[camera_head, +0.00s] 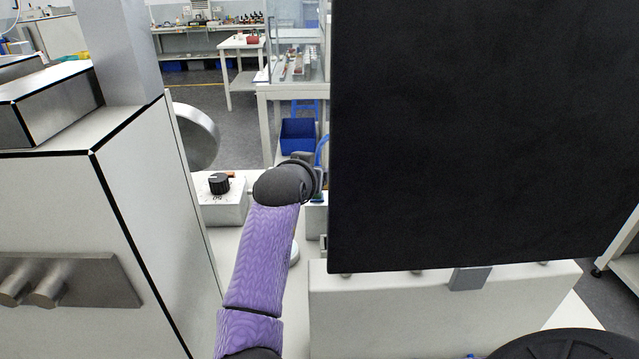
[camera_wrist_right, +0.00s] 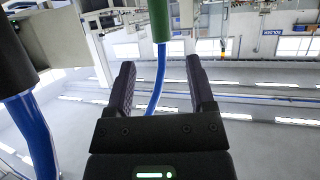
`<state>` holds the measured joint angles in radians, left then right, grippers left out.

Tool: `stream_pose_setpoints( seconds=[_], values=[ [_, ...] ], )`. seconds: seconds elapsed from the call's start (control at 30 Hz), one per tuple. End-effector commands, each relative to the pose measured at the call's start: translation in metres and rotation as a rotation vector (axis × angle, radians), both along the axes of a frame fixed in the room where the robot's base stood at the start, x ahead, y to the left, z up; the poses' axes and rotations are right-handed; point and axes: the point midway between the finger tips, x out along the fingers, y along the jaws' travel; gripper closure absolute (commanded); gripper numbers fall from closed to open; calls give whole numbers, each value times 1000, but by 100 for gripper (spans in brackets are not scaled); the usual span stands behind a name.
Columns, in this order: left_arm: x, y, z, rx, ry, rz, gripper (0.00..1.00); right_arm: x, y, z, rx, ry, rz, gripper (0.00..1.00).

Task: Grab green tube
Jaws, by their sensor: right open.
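The green tube (camera_wrist_right: 160,20) hangs at the top middle of the right wrist view, with a blue cable (camera_wrist_right: 157,80) running down from its end. My right gripper (camera_wrist_right: 160,65) is open, its two dark fingers on either side of the cable in the picture. The green tube shows above the fingertips, not between them; whether the cable lies in depth between the fingers I cannot tell. In the head view the green tube cannot be made out. My left gripper does not show.
A dark cylinder (camera_wrist_right: 15,55) with a thicker blue cable (camera_wrist_right: 32,135) hangs left of my right gripper. In the head view a large black panel (camera_head: 480,130) covers the right side. A white cabinet (camera_head: 60,220) stands left, and a white box with a black knob (camera_head: 219,184) sits behind it.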

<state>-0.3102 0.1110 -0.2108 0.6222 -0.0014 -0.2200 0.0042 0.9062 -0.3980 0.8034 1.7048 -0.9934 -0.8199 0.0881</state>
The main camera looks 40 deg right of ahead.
Motion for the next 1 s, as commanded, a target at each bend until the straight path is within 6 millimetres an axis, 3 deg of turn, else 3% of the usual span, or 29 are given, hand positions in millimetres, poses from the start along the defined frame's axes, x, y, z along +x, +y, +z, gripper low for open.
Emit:
stream_pose_setpoints(
  seconds=[0.3,0.4,0.63,0.93,0.97,1.0],
  values=[
    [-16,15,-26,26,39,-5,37,29,-38,-32,0,2,1,30],
    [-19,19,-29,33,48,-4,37,35,-48,-34,-1,2,1,30],
    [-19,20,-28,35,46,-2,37,37,-49,-33,0,0,1,30],
    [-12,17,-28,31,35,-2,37,36,-49,-33,0,0,1,94],
    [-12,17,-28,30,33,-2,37,36,-49,-33,0,0,1,100],
    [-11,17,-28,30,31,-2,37,36,-49,-33,0,0,1,100]
  ],
)
